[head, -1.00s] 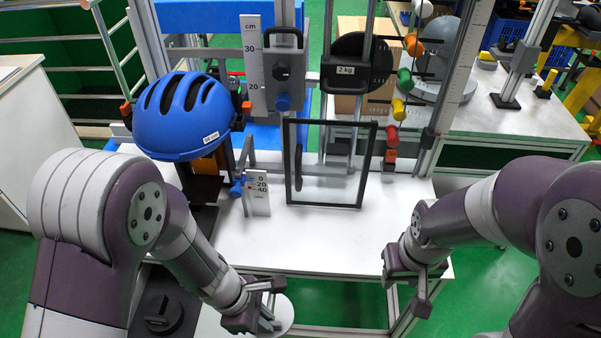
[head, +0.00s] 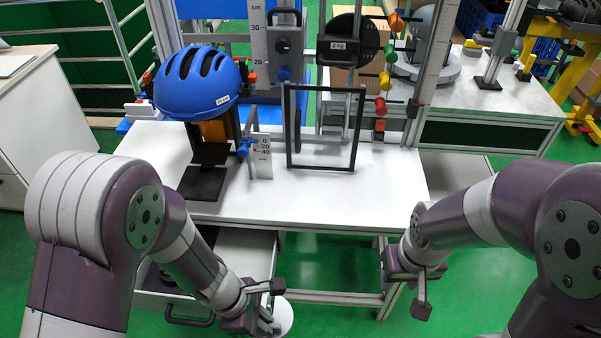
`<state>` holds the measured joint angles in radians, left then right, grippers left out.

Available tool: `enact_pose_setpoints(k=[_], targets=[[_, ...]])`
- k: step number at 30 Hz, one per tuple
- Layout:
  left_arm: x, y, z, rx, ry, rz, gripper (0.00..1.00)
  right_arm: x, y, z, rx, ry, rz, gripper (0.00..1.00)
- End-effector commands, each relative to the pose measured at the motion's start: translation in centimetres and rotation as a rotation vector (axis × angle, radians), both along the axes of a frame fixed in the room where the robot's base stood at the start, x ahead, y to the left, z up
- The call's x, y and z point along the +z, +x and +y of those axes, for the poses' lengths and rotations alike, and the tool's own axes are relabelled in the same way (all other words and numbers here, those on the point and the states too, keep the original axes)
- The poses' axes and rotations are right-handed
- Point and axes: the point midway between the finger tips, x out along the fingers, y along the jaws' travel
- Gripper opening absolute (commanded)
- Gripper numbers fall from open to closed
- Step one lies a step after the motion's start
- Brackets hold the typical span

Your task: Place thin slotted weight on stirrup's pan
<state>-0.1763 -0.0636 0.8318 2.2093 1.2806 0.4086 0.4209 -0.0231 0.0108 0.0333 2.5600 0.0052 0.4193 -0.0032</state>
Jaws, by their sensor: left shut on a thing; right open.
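My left gripper (head: 262,306) is low in front of the table, shut on a pale thin disc (head: 284,317), which looks like the thin slotted weight. The gripper hides part of the disc; its slot cannot be made out. My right gripper (head: 421,283) is open and empty, in front of the table's right corner. The drop tower stands at the table's back, with a black disc marked 2 kg (head: 345,46). I cannot clearly pick out the stirrup's pan; the area behind the framed clear panel (head: 324,168) is partly covered by its frame.
The white table (head: 330,200) is clear in front. A blue helmet (head: 197,85) sits on a stand at left. A small scale plate (head: 262,156) stands beside the framed panel. An open drawer (head: 246,245) juts out below the table's left part. A side bench (head: 500,98) is at right.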

Motion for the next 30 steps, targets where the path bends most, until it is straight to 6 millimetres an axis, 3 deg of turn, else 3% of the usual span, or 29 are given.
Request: enact_pose_setpoints(k=[10,19,23,30], targets=[[1.5,0.2,-1.5,-0.132,-0.001,-0.004,0.0,0.0,0.0,0.0,0.0,0.0,0.0,0.43],[2.8,2.8,-2.0,-0.31,-0.002,-0.005,0.0,-0.6,0.0,0.0,0.0,0.0,0.0,0.43],[3.1,4.9,-1.3,-0.41,0.0,-0.004,0.0,-1.4,0.0,0.0,0.0,0.0,0.0,0.43],[2.5,9.5,2.4,-0.576,0.0,-0.002,0.0,-3.1,0.0,0.0,0.0,0.0,0.0,0.43]])
